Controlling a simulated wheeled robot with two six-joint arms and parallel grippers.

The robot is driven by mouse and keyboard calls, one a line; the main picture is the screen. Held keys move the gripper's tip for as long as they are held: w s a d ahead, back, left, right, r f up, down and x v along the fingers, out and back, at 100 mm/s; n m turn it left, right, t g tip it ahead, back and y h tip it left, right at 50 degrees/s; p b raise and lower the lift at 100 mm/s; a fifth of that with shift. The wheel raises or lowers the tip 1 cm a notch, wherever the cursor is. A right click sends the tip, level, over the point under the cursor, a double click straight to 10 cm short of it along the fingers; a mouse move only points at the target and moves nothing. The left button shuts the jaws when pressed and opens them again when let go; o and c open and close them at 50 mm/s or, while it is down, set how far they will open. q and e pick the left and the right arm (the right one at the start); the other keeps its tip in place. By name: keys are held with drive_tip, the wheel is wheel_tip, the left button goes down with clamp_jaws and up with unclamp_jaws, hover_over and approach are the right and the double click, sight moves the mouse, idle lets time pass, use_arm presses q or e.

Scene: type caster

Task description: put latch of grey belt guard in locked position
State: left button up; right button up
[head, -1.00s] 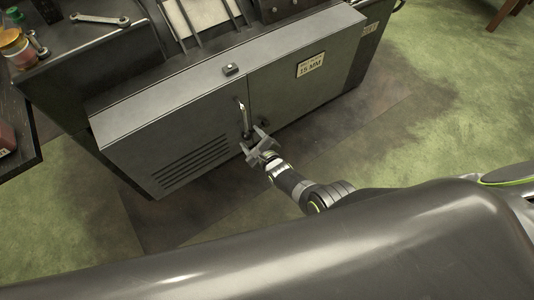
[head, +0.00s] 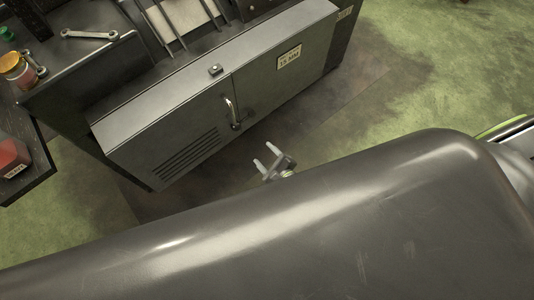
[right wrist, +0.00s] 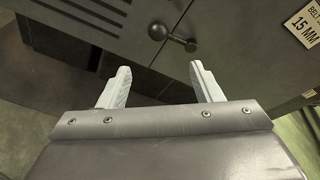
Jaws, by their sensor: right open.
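The grey belt guard (head: 168,133) is a cabinet front with vent slots and a vertical seam. A bright handle (head: 229,106) stands beside the seam, with a small dark part at its lower end. My right gripper (head: 265,162) is open and empty, apart from the guard and below the handle in the head view. Its two pale fingers (right wrist: 161,78) point toward the guard below the latch. My left gripper is out of view.
A "15 MM" label (head: 289,57) is on the guard's right part. A small fitting (head: 215,69) sits on its top ledge. A wrench (head: 90,34) and jar (head: 17,69) lie at the upper left. Open green floor (head: 430,75) is to the right.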

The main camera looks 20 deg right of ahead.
drive_tip(key=shift+s+d, duration=0.1)
drive_tip(key=shift+s, duration=0.2)
